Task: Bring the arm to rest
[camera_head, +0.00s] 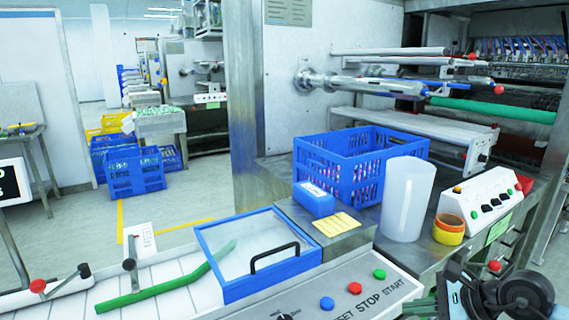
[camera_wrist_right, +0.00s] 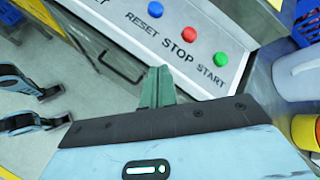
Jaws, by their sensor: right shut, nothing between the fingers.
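My right gripper (camera_head: 420,307) is at the lower right of the head view, beside the front right end of the control panel (camera_head: 345,288). In the right wrist view its two grey-green fingers (camera_wrist_right: 157,78) are together, with nothing between them. The fingertips appear near the panel's lower edge; whether they touch it I cannot tell. My left gripper is not seen in the head view. Pale parts with dark ends at the left of the wrist view are not clear enough to name.
The panel has blue, red and green buttons (camera_head: 379,274). A blue-framed clear lid (camera_head: 258,250) with a black handle is to its left. Behind stand a blue crate (camera_head: 350,165), a white cylinder (camera_head: 407,200), tape rolls (camera_head: 449,229) and a switch box (camera_head: 485,200).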

